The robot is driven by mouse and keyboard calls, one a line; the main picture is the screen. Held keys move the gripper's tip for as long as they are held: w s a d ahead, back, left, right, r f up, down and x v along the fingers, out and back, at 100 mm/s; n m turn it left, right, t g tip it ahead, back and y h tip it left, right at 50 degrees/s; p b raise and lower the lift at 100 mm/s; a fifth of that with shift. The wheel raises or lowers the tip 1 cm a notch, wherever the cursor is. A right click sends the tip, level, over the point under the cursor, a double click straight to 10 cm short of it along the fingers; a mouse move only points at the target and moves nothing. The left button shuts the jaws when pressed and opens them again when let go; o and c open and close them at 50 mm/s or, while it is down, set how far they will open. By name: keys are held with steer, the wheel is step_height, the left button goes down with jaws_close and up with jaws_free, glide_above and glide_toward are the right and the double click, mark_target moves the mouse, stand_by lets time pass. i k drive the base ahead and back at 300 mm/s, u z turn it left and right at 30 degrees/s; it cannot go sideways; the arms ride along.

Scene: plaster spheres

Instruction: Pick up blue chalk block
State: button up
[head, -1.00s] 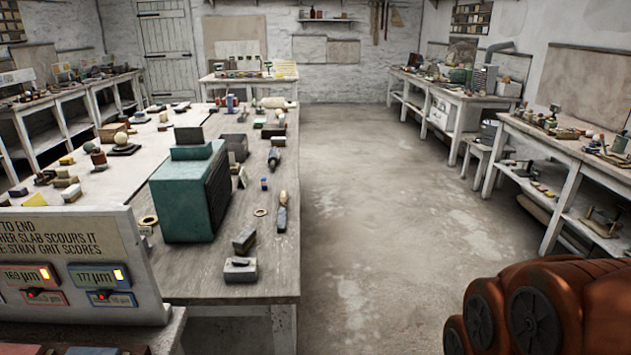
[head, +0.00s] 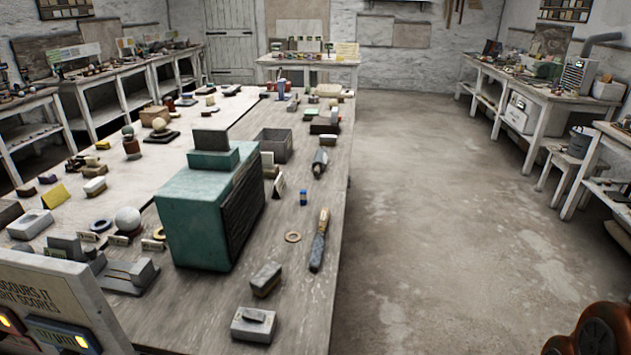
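A small blue piece (head: 303,198) stands on the right part of the long wooden table, right of the teal box; it may be the blue chalk block, but it is too small to be sure. Another blue item (head: 281,88) stands at the far end of the same table, its kind unclear. My gripper is not in view. Only a rust-coloured rounded part, which looks like my own arm, shows at the bottom right corner.
The teal box (head: 192,222) stands on the long table (head: 318,272). Open floor (head: 430,220) lies to the right. Benches (head: 545,100) line the right wall.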

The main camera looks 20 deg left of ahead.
mark_target(302, 193)
steer(key=i, duration=2.8)
steer(key=u, duration=3.95)
